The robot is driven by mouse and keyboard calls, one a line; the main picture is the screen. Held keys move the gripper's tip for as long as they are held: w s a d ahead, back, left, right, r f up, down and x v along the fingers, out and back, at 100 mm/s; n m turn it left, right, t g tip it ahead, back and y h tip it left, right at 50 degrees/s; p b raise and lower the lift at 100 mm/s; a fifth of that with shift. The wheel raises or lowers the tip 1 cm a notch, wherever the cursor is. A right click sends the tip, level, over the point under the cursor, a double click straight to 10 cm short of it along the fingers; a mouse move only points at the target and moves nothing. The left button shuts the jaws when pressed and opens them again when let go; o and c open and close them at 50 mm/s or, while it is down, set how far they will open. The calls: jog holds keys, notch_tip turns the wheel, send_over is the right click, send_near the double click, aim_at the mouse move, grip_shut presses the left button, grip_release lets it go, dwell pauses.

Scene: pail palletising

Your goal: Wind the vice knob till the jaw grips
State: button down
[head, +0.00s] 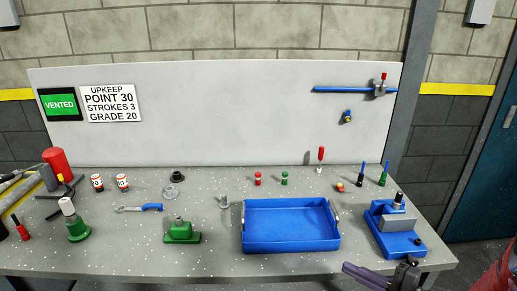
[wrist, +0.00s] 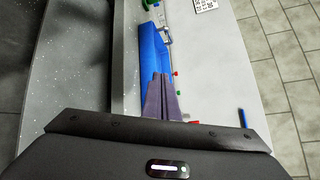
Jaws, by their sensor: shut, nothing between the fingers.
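The vice (head: 392,243) has a blue body and stands at the right end of the bench, just right of the blue tray. A grey block (head: 397,222) sits at its top, with an upright dark-topped cylinder (head: 398,199) behind it. A small dark round part (head: 418,241), perhaps the knob, shows at its right side. I cannot tell whether the jaw touches anything. My gripper (head: 348,268) is at the bench's front edge, below and left of the vice and apart from it. In the wrist view its fingers (wrist: 160,78) are together and empty.
The blue tray (head: 290,248) looks empty and lies left of the vice. A green block (head: 182,236) and a wrench (head: 140,209) lie further left. The bench's front middle is clear.

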jog(key=w+d+f+m+t+h, duration=0.1)
jog(key=d+f+m+t+h, duration=0.35)
jog(key=d, duration=0.55)
jog(key=m+t+h, duration=0.2)
jog(key=m+h, duration=0.3)
jog(key=h, duration=0.1)
send_near(413, 261)
jog(key=a+f, duration=0.2)
jog(key=shift+w+a+r, duration=0.1)
jog(key=shift+a+r, duration=0.1)
jog(key=shift+a, duration=0.05)
jog(key=shift+w, duration=0.2)
jog(key=w, duration=0.6)
jog(key=shift+w, duration=0.4)
jog(key=shift+d+r, duration=0.25)
jog(key=shift+r, duration=0.55)
jog(key=shift+d+r, duration=0.35)
jog(key=shift+d, duration=0.05)
